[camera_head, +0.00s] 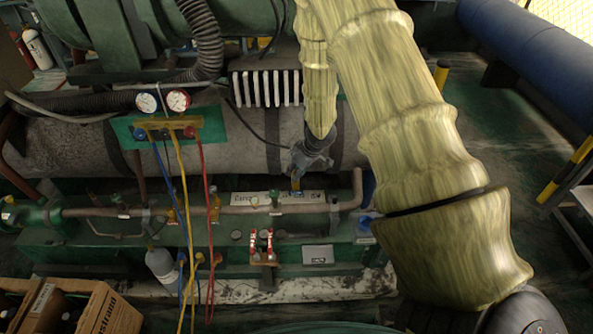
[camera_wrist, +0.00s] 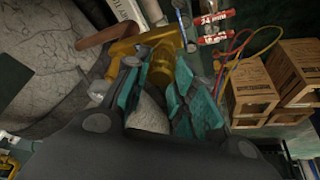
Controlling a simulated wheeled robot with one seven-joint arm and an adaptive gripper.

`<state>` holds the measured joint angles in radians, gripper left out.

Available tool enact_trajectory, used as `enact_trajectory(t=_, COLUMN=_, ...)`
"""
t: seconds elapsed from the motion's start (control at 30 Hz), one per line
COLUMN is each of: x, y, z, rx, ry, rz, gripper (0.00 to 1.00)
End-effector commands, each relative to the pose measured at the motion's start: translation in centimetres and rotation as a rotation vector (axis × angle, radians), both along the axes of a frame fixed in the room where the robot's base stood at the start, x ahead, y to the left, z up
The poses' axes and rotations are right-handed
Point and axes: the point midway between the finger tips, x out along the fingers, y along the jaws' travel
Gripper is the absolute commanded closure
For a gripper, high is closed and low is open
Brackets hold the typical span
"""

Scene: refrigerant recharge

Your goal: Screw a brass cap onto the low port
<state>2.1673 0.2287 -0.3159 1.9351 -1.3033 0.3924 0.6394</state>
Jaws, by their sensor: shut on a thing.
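My gripper (camera_head: 297,181) points down over the pipe rack in the head view, just above the horizontal pipe. In the wrist view its teal-padded fingers (camera_wrist: 160,82) are closed around a brass-coloured piece (camera_wrist: 163,70), which appears to be the brass cap. A yellow fitting with side arms (camera_wrist: 128,47) lies right at the fingertips. It looks like the port, but I cannot tell which port. The cap and fitting overlap there, so contact or threading cannot be told. In the head view the cap is too small to make out.
A manifold with two gauges (camera_head: 163,102) hangs at the left, with blue, yellow and red hoses dangling. A grey tank (camera_head: 70,150) lies behind.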

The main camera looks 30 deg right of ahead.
Motion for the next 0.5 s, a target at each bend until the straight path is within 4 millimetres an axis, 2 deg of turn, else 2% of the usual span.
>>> enact_trajectory(t=0.5, x=0.00, y=0.00, z=-0.63, rx=0.000, ry=0.000, rz=0.001, gripper=0.97)
